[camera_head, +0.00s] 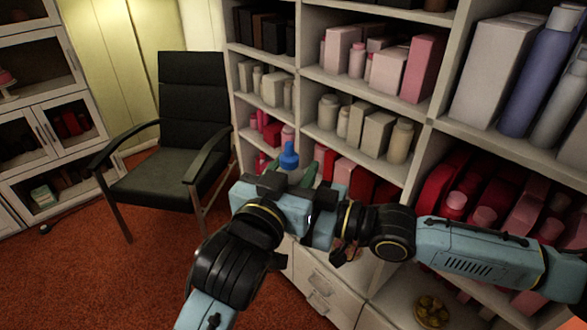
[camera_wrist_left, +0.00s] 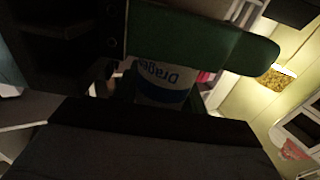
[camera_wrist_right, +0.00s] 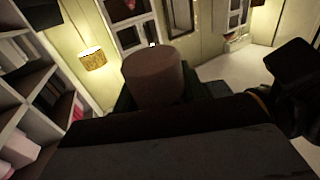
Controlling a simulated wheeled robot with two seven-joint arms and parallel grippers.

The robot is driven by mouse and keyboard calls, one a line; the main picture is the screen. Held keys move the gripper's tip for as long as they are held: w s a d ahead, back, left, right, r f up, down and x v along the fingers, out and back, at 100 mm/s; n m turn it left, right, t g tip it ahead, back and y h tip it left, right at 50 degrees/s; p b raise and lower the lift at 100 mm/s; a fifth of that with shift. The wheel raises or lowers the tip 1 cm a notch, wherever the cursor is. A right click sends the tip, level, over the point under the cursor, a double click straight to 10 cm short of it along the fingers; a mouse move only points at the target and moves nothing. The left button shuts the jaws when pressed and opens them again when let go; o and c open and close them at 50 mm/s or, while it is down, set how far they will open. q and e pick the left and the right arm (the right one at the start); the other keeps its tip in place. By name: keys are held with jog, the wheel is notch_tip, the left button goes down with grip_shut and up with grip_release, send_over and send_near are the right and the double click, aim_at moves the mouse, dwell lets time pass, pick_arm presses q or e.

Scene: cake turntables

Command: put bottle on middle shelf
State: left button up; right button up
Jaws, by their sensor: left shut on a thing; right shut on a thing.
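The bottle has a blue cap (camera_head: 289,156) and a white body. It stands upright in my left gripper (camera_head: 291,174), between its green fingers, in front of the shelf unit. In the left wrist view the white and blue bottle (camera_wrist_left: 162,82) shows a label, with the green finger above it. A dull brownish cylinder (camera_wrist_right: 155,76) is in my right gripper (camera_wrist_right: 158,103) in the right wrist view. I cannot tell whether it is part of the same bottle. The middle shelf (camera_head: 345,157) holds several pale bottles and boxes. My arms hide part of the lower shelves.
Red and pink goods (camera_head: 465,205) fill the lower right shelf, and a large lilac bottle (camera_head: 535,75) stands above it. A black armchair (camera_head: 185,150) stands left of the shelf unit. Drawers (camera_head: 325,290) lie below my arms. Open red carpet (camera_head: 110,270) is at lower left.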

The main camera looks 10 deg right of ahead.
jog(key=o, duration=1.1)
